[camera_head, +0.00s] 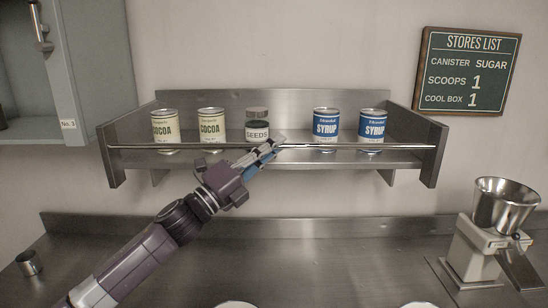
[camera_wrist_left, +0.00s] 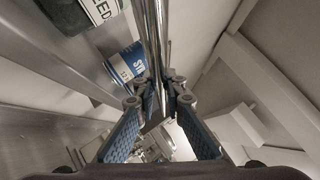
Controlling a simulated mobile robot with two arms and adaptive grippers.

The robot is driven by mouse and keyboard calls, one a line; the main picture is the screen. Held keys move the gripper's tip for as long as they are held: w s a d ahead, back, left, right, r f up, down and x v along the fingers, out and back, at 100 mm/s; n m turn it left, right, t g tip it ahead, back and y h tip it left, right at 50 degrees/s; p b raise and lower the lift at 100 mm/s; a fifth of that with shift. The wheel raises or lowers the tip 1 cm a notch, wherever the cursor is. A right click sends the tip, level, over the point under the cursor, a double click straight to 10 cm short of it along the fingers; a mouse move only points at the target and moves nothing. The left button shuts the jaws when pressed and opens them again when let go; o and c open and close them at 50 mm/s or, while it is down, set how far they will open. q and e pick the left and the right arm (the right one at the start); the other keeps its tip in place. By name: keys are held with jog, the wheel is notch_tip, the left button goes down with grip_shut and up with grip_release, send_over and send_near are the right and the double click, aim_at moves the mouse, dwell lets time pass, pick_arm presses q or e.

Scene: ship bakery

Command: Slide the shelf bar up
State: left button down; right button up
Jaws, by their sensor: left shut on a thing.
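The shelf bar (camera_head: 362,147) is a thin metal rod that runs level across the front of the steel wall shelf (camera_head: 220,99), in front of the cans' lower parts. My left gripper (camera_head: 272,150) is at about the middle of the bar, just below the seeds jar. In the left wrist view the bar (camera_wrist_left: 152,35) runs between the two blue-padded fingers (camera_wrist_left: 160,100), which are shut on it. The part of the bar inside the grip is hidden by the fingers. My right gripper is in neither view.
On the shelf stand two cocoa cans (camera_head: 164,128), a seeds jar (camera_head: 257,127) and two syrup cans (camera_head: 325,125), close behind the bar. A grey cabinet (camera_head: 95,60) hangs at the left. A grinder-like machine with a steel hopper (camera_head: 492,225) stands on the counter (camera_head: 330,260) at the right.

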pick_arm(q)
jog(key=shift+r, duration=0.35)
jog(key=c, duration=2)
grip_release()
jog(key=shift+f, duration=0.1)
jog(key=shift+s+a+f, duration=0.3)
jog(key=shift+a+f, duration=0.05)
jog(key=shift+a, duration=0.05)
jog(key=v, duration=1)
jog(key=shift+s+a, duration=0.3)
jog(key=shift+a, duration=0.05)
